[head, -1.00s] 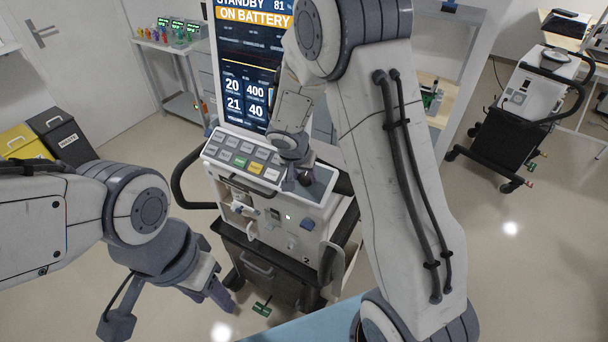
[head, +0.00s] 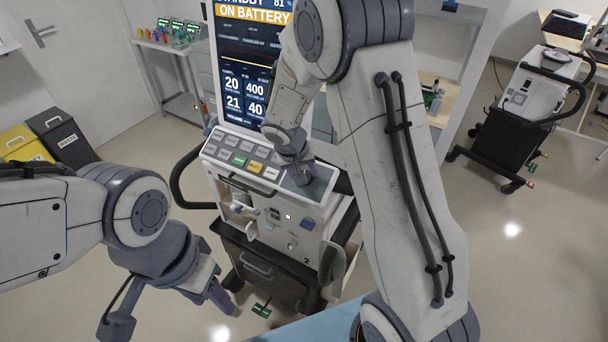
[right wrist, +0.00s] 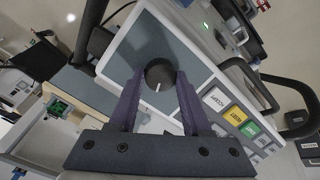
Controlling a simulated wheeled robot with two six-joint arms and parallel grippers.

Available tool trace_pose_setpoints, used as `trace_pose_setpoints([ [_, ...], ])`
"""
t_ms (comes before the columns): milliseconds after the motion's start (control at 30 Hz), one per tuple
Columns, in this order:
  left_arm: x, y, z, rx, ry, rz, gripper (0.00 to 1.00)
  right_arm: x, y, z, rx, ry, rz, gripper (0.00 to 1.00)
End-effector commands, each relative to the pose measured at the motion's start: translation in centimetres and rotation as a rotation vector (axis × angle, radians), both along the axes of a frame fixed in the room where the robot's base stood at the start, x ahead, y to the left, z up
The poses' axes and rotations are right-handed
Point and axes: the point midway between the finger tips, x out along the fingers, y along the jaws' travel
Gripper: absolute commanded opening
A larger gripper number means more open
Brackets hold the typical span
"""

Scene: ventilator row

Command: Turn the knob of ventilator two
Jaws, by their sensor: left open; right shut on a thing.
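Ventilator two (head: 280,228) stands in front of me on a wheeled cart, with a "2" on its lower front. Its screen (head: 248,62) reads "ON BATTERY". Its dark round knob (right wrist: 159,73) sits on a grey-blue panel in the right wrist view, with a white pointer mark on it. My right gripper (right wrist: 160,88) is shut on the knob, one finger at each side. In the head view the right gripper (head: 302,172) is at the right end of the button panel and covers the knob. My left gripper (head: 218,292) is open and empty, low at the left, apart from the ventilator.
Another wheeled machine (head: 528,100) stands at the right. A yellow bin (head: 17,142) and a dark bin (head: 65,138) stand at the left wall. A light-blue surface (head: 305,325) is at the bottom. The floor between is clear.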

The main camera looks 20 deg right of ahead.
Motion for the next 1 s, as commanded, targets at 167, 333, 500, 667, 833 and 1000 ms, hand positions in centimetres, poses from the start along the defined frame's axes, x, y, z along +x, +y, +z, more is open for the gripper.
trace_pose_setpoints([
  [167,0.0,0.0,-0.22,0.0,0.0,0.0,0.5,0.06,0.04,0.02,-0.023,0.024,0.064,0.0],
  [333,0.0,0.0,-0.28,0.0,0.0,0.0,0.5,0.06,0.04,0.05,-0.033,0.036,0.095,0.0],
  [500,0.0,0.0,-0.28,0.0,0.0,0.0,0.5,0.06,0.04,0.07,-0.036,0.039,0.103,0.0],
  [667,0.0,0.0,-0.28,0.0,0.0,0.0,0.5,0.07,0.04,0.07,-0.036,0.039,0.102,0.0],
  [833,0.0,0.0,-0.27,0.0,0.0,0.0,0.5,0.07,0.04,0.07,-0.036,0.039,0.102,0.78],
  [1000,0.0,0.0,-0.28,0.0,0.0,0.0,0.5,0.05,0.03,0.05,-0.035,0.039,0.1,0.78],
])
